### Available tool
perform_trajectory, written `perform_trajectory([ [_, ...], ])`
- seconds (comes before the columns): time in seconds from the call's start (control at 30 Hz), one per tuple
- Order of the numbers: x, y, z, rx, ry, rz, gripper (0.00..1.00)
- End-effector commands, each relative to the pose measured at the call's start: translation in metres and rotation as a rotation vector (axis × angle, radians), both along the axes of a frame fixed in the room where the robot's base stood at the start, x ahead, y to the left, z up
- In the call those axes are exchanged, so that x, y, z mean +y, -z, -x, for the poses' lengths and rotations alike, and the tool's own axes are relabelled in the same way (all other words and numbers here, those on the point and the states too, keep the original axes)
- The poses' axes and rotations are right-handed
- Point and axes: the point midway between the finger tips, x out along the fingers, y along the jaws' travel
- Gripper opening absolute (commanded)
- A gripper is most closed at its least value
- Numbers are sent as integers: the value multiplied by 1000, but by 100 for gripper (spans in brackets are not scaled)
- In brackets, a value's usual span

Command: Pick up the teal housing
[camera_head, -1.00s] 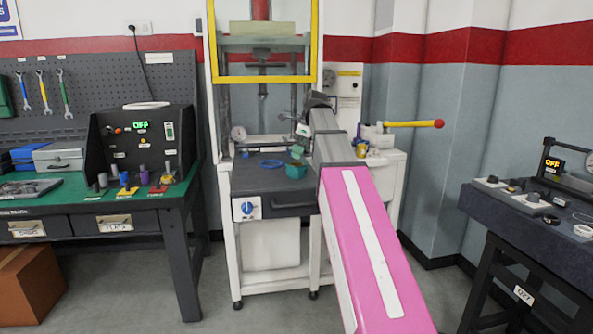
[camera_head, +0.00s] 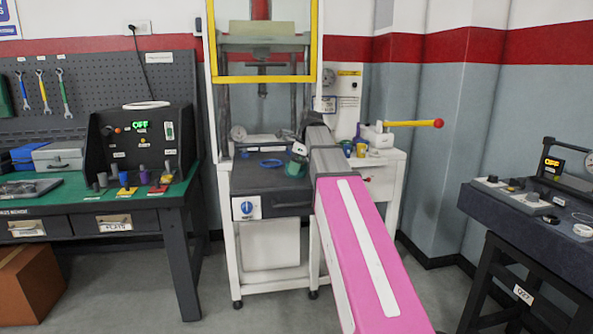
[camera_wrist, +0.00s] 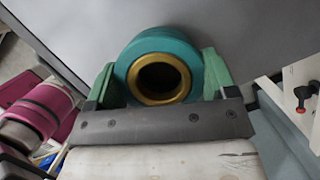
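The teal housing (camera_head: 296,169) is a short ring-like cylinder on the dark top of the press table. In the wrist view the teal housing (camera_wrist: 128,64) faces the camera, with a brass-coloured ring around its dark bore. My gripper (camera_wrist: 160,80) has its two green fingers spread, one on each side of the housing. The fingers lie close to its sides; I cannot tell whether they touch it. In the head view my gripper (camera_head: 298,157) is down at the housing and partly hides it.
A blue ring (camera_head: 271,163) lies left of the housing on the press table (camera_head: 262,182). The yellow-framed guard (camera_head: 262,79) stands above. A lever with a red knob (camera_head: 438,123) sticks out at right. A green-topped bench (camera_head: 70,195) is at left.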

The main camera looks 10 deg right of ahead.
Motion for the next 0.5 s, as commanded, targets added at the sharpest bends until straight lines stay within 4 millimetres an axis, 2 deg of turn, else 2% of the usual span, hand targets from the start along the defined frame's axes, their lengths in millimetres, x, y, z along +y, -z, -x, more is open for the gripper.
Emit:
perform_trajectory([
  [0.03,0,0,0,0,0,0,54],
  [0.07,0,0,0,0,0,0,47],
  [0.37,0,-2,0,0,0,-1,47],
  [0.5,0,-9,-1,0,0,-1,47],
])
